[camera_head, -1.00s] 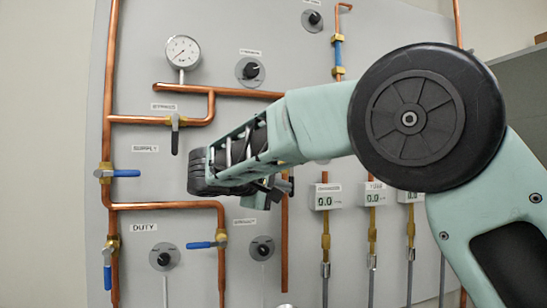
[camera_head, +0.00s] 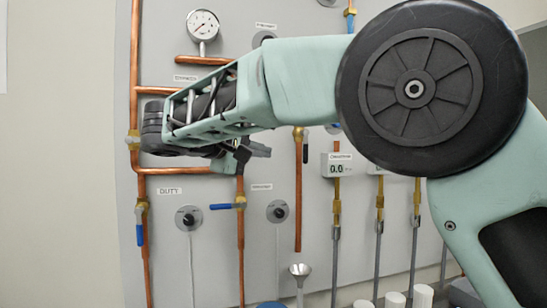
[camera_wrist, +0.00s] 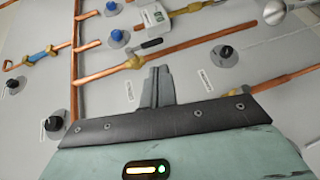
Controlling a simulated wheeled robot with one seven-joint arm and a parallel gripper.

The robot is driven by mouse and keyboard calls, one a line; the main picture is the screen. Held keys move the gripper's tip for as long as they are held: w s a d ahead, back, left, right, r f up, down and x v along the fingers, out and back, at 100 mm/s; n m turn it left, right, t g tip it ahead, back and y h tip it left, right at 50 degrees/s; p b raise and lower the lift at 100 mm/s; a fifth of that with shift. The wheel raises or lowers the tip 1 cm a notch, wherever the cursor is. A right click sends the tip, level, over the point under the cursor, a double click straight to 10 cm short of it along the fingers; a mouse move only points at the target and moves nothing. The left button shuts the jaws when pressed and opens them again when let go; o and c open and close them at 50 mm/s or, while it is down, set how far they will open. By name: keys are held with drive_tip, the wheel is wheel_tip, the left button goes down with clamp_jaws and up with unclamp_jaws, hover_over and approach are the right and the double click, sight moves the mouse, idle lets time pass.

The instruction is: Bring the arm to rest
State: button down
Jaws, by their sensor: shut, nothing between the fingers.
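My arm reaches across the right and middle of the head view, with its end pointing left in front of a grey pipe panel (camera_head: 270,240). My gripper (camera_head: 264,150) sticks out to the right below the wrist and looks clear of the panel. In the wrist view my gripper (camera_wrist: 158,72) has its two fingers together, with nothing between them. Part of the panel and its pipes is hidden behind my arm.
The panel carries copper pipes (camera_head: 298,205), a round gauge (camera_head: 203,25), blue-handled valves (camera_head: 228,206), black knobs (camera_head: 278,211) and a small display box (camera_head: 337,165). Bare wall (camera_head: 60,180) lies left.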

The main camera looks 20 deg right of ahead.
drive_tip(key=s+f+n+g+y, duration=0.2)
drive_tip(key=s+f+y, duration=0.15)
drive_tip(key=f, duration=0.45)
drive_tip(key=s+f+n+g+y, duration=0.1)
drive_tip(key=s+f+n+y, duration=0.2)
drive_tip(key=f, duration=0.6)
drive_tip(key=s+f+m+g+y, duration=0.1)
drive_tip(key=s+f+y, duration=0.1)
drive_tip(key=s+f, duration=0.3)
drive_tip(key=s+a+f+m+g+y, duration=0.1)
drive_tip(key=s+f, duration=0.5)
drive_tip(key=s, duration=0.8)
drive_tip(key=s+f+m+g+y, duration=0.1)
drive_tip(key=s+f+g+y, duration=0.2)
drive_tip(key=s, duration=0.6)
wheel_tip(320, 180, down, 2)
drive_tip(key=shift+s+a+f+y, duration=0.25)
drive_tip(key=shift+s+y, duration=0.05)
drive_tip(key=shift+y, duration=0.55)
